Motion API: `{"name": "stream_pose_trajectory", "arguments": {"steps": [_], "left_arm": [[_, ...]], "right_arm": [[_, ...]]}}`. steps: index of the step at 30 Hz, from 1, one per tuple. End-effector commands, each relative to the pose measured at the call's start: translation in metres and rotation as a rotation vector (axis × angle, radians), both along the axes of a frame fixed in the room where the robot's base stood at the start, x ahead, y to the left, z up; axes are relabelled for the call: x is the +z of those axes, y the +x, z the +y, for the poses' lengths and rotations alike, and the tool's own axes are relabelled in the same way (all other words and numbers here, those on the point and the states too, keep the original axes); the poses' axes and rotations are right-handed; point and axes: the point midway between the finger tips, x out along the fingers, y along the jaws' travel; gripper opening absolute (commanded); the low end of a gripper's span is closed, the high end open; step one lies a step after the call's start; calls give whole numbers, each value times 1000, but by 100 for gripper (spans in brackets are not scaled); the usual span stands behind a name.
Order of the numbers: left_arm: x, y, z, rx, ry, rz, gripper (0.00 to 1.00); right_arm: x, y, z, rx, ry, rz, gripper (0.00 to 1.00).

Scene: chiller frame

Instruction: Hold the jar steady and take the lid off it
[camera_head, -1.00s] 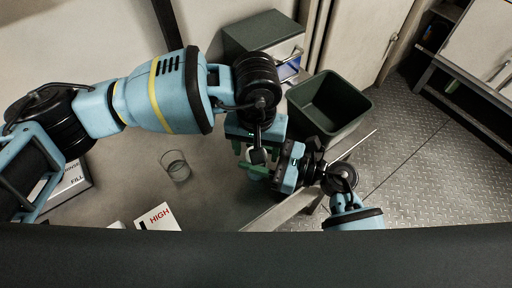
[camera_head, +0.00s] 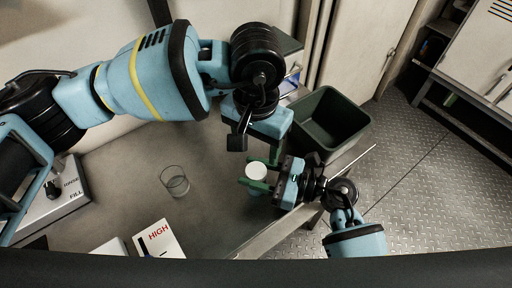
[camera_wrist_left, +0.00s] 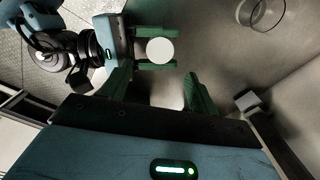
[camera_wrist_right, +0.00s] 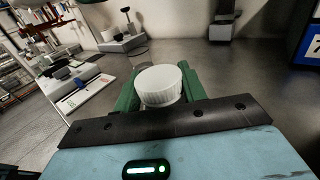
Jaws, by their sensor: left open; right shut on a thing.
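The jar's white round top, the lid (camera_head: 257,171), shows in the head view between the green fingers of my right gripper (camera_head: 254,179). In the right wrist view the ribbed white lid (camera_wrist_right: 161,85) sits upright between those fingers; the jar body below is hidden. My right gripper is shut on the jar. My left gripper (camera_head: 272,150) is open, beyond the jar and apart from it. In the left wrist view the lid (camera_wrist_left: 160,50) lies ahead of my left gripper's spread fingers (camera_wrist_left: 155,78). A pale patch shows between them; I cannot tell what it is.
A clear glass (camera_head: 175,182) stands on the grey table left of the jar. A HIGH sign (camera_head: 158,240) lies at the front, and a FILL panel (camera_head: 62,192) at the left. A dark green bin (camera_head: 328,122) is beyond the table's right edge. The table between glass and jar is clear.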

Motion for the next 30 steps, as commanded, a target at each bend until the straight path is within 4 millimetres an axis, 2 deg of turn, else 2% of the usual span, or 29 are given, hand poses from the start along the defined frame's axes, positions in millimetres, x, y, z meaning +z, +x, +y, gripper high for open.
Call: {"name": "stream_pose_trajectory", "arguments": {"steps": [8,21,30], "left_arm": [[-4,0,0,-16,0,2,60],[-62,-1,0,-14,2,3,60],[-79,0,0,-13,0,0,60]], "right_arm": [[-1,0,0,1,0,2,0],[-1,0,0,1,-1,3,0],[-1,0,0,1,-2,2,0]]}}
